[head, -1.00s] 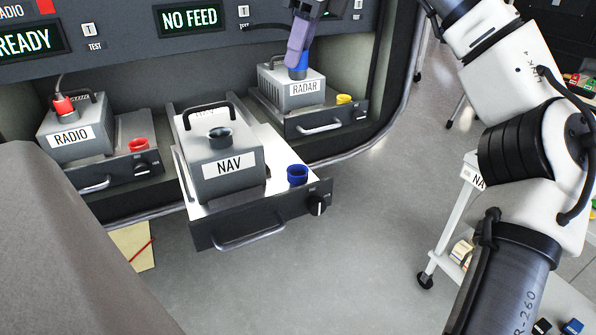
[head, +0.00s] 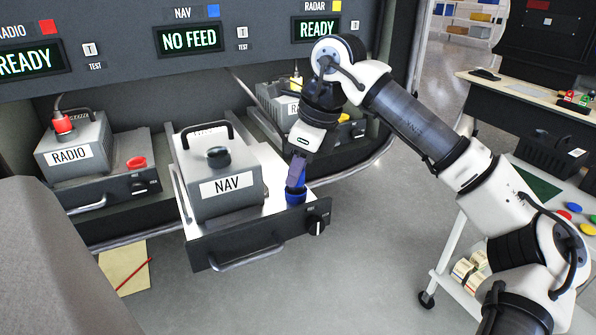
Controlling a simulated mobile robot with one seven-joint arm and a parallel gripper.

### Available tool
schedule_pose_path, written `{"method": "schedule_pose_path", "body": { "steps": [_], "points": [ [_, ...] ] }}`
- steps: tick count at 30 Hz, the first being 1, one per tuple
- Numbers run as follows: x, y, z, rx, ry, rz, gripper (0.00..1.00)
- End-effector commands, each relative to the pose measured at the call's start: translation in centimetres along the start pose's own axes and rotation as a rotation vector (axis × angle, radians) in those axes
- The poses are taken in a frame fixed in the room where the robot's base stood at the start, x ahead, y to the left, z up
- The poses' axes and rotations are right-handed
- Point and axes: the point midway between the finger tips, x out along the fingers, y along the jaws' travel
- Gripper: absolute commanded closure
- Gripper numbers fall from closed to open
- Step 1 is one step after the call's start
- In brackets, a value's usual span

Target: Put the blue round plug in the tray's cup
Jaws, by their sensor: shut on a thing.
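The blue round plug (head: 296,181) is held in my gripper (head: 297,172), which is shut on it. The plug points down at the blue cup (head: 296,197) on the right side of the pulled-out NAV tray (head: 258,233). The plug's lower end meets or overlaps the cup's mouth; I cannot tell how deep it sits. The grey NAV box (head: 218,180) stands on the same tray, left of the cup, with a dark round socket (head: 219,157) on top.
The RADIO box (head: 75,152) with a red plug stands left. The RADAR box (head: 275,101) is behind my gripper. The NAV display (head: 189,39) reads NO FEED. A white cart (head: 446,245) stands right. A grey rounded surface (head: 50,260) fills the lower left.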

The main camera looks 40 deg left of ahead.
Motion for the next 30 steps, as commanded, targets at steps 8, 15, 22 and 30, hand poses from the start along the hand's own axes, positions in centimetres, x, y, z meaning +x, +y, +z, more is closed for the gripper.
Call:
{"method": "schedule_pose_path", "body": {
  "steps": [8, 15, 22, 30],
  "points": [
    [1.19, 0.02, -0.38, 0.000, 0.000, -0.001, 0.95],
    [1.45, 0.02, -0.46, 0.000, 0.000, -0.001, 0.66],
    [1.44, 0.02, -0.45, 0.000, 0.000, 0.000, 0.51],
    [0.80, -0.01, -0.36, 0.000, 0.000, -0.002, 0.51]
  ]
}}
